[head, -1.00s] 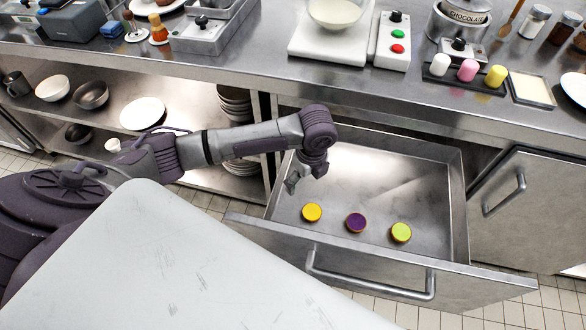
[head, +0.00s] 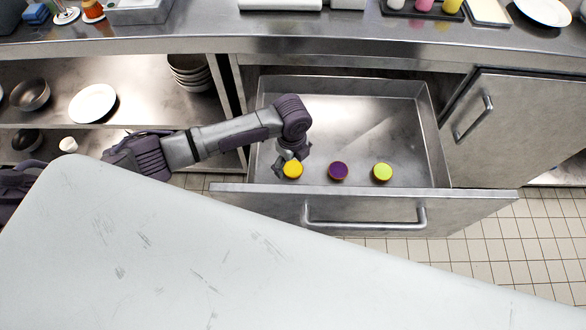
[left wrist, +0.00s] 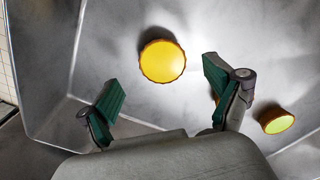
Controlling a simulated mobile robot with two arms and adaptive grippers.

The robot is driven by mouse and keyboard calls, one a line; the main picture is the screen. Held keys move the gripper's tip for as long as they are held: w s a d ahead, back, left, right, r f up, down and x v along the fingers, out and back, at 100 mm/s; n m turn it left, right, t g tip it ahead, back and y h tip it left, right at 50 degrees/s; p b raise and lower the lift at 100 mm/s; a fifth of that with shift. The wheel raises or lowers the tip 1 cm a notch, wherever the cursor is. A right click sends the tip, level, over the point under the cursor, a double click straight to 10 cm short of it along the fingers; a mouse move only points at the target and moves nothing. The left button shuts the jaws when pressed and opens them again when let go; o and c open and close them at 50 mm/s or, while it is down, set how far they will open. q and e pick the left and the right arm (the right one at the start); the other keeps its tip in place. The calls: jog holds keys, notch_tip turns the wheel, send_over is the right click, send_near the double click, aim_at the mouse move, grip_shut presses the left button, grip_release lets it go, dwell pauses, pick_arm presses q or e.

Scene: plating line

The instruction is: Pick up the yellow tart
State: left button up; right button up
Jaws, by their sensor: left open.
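The yellow tart (head: 292,171) sits on the floor of the open drawer, the leftmost of three tarts in a row. My left gripper (head: 291,160) is down in the drawer right at it, partly covering its far side. In the left wrist view the yellow tart (left wrist: 162,61) lies just beyond the open fingers (left wrist: 160,85), roughly between their lines. Nothing is held. My right gripper is not in view.
A purple tart (head: 338,171) and a lime-green tart (head: 382,172) lie to the right in the drawer. The drawer's front wall (head: 460,200) is close on the near side. The counter edge (head: 340,45) overhangs behind. The drawer's back area is clear.

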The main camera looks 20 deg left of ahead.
aim_at(293, 168)
pick_arm(q)
notch_tip(293, 168, down, 4)
jog(key=shift+w+d+r, duration=0.1)
jog(key=shift+w, duration=0.05)
jog(key=c, duration=0.9)
jog(key=shift+o, duration=0.2)
jog(key=shift+r, duration=0.1)
